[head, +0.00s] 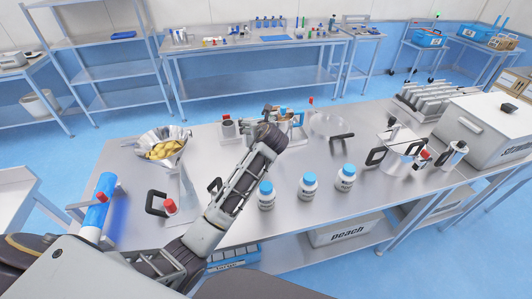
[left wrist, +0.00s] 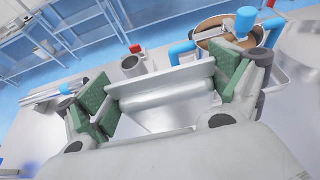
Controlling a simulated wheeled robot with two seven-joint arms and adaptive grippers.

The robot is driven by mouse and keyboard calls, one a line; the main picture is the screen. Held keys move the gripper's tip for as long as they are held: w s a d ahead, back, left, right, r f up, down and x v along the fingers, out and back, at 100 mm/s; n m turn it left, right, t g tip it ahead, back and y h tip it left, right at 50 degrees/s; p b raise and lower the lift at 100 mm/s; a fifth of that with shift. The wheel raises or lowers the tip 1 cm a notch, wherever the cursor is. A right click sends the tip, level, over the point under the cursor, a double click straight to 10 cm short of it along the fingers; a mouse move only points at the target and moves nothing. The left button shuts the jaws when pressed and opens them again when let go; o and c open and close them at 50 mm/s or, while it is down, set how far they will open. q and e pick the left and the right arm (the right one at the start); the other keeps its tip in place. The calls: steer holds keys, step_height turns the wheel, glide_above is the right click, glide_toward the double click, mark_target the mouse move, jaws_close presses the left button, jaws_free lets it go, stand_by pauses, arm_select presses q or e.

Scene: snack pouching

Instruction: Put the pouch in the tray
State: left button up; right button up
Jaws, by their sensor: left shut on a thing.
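My left gripper (head: 268,135) reaches over the middle of the steel table. In the left wrist view its green-padded fingers (left wrist: 165,98) stand wide apart, shut on a silver-grey pouch (left wrist: 165,112) that spans between them. In the head view the pouch is hidden behind the gripper and arm. I cannot tell whether the pouch touches anything below. A pale rim, perhaps of the tray (left wrist: 279,76), shows to the right of the gripper in the left wrist view, under a pot. My right gripper is not in view.
A pot (left wrist: 222,32) with blue handles and a grey cup (head: 228,128) stand close to the gripper. Several white bottles (head: 308,186) with blue caps stand at the table's front. A metal bowl (head: 176,136) of yellow snacks is at the left, a lidded pot (head: 398,150) at the right.

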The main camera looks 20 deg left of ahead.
arm_select(q)
steer(key=shift+f, duration=2.9)
steer(key=shift+f, duration=0.15)
steer(key=shift+f, duration=1.75)
steer(key=shift+f, duration=0.1)
steer(key=o, duration=0.9)
steer(key=shift+o, duration=0.2)
steer(key=v, duration=1.2)
